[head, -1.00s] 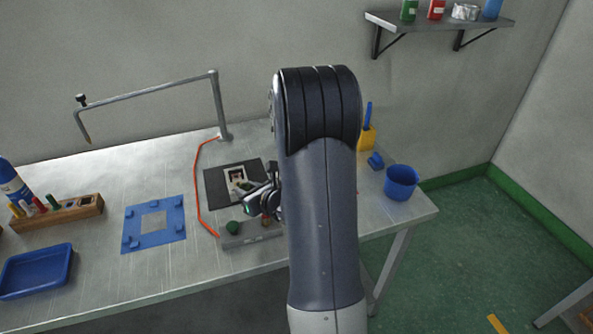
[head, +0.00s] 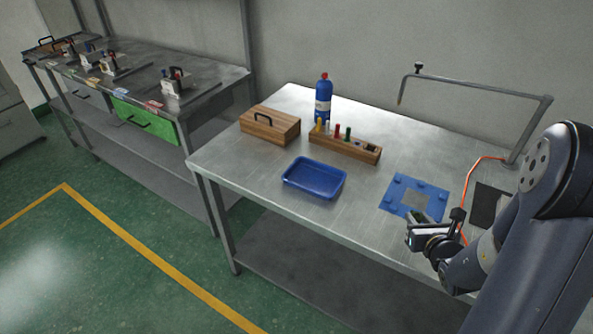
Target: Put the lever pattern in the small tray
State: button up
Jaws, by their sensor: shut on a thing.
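The small blue tray (head: 315,178) lies on the steel bench, left of the blue mat, and looks empty. My gripper (head: 413,232) is in front of the blue mat, to the right of the tray and apart from it. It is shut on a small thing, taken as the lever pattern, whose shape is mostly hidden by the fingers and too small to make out.
A wooden rack (head: 345,144) with coloured tools, a blue bottle (head: 323,100) and a wooden box (head: 270,126) stand behind the tray. The blue mat (head: 400,190) has raised blocks. Bare bench lies between tray and mat. An orange cable (head: 469,190) runs at right.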

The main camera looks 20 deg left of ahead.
aim_at(314, 180)
jog(key=i+j, duration=0.1)
jog(key=j, duration=0.6)
jog(key=i+j+z, duration=0.1)
jog(key=j, duration=0.6)
jog(key=i+j, duration=0.1)
jog(key=j, duration=0.55)
jog(key=i+j, duration=0.1)
jog(key=j, duration=0.3)
jog(key=i+j+z, duration=0.1)
jog(key=j, duration=0.3)
jog(key=i+j, duration=0.15)
jog(key=j, duration=0.25)
jog(key=i+j+z, duration=0.1)
jog(key=j, duration=0.3)
jog(key=i, duration=0.25)
